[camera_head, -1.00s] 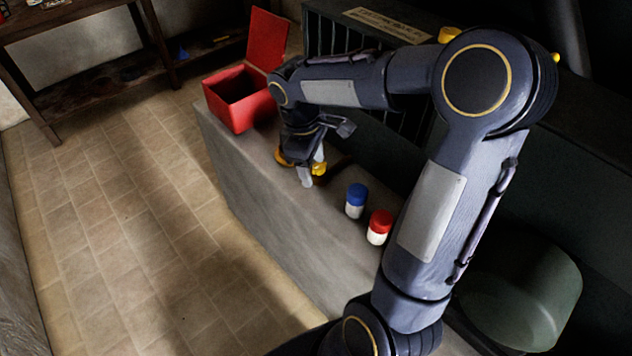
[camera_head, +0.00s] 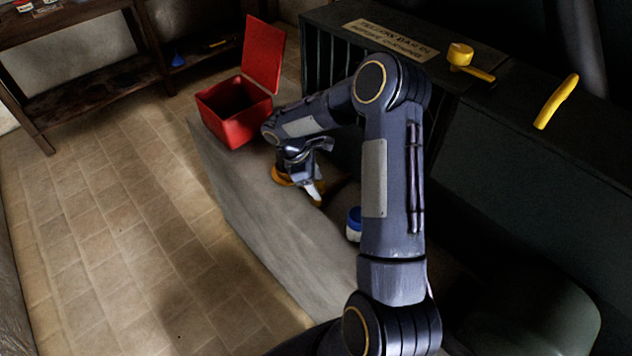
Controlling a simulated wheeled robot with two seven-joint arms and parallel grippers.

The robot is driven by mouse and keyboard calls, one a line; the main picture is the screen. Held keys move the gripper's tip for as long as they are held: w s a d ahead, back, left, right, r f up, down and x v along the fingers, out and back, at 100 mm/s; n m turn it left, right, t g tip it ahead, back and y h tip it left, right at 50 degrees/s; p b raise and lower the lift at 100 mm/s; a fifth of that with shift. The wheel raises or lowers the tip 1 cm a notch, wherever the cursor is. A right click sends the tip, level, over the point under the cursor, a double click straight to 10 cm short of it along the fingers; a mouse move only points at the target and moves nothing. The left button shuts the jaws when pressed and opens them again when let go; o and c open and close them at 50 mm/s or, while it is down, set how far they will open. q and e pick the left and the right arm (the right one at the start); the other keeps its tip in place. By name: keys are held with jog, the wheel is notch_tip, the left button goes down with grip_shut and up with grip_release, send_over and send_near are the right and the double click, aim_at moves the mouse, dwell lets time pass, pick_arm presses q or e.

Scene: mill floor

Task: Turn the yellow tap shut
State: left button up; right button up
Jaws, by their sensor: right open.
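A yellow fitting (camera_head: 460,54) with a short yellow lever (camera_head: 480,74) sits on top of the dark cabinet at the upper right; it looks like the tap. My right gripper (camera_head: 316,188) is open, pointing down over the grey bench, well left of and below that fitting. An orange-yellow round thing (camera_head: 281,177) lies on the bench beside the gripper, partly hidden by it; I cannot tell what it is. My left gripper is not in view.
A red box (camera_head: 232,127) with its lid up stands at the bench's far end. A blue-capped jar (camera_head: 354,225) is partly behind my right arm. A yellow bar (camera_head: 556,101) rests on dark housing. A sign (camera_head: 390,39) lies on the cabinet. The tiled floor is clear.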

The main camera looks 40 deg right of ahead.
jog(key=shift+s+f, duration=0.1)
jog(key=shift+f, duration=0.15)
jog(key=shift+c, duration=0.3)
jog(key=c, duration=0.9)
jog(key=shift+c, duration=0.2)
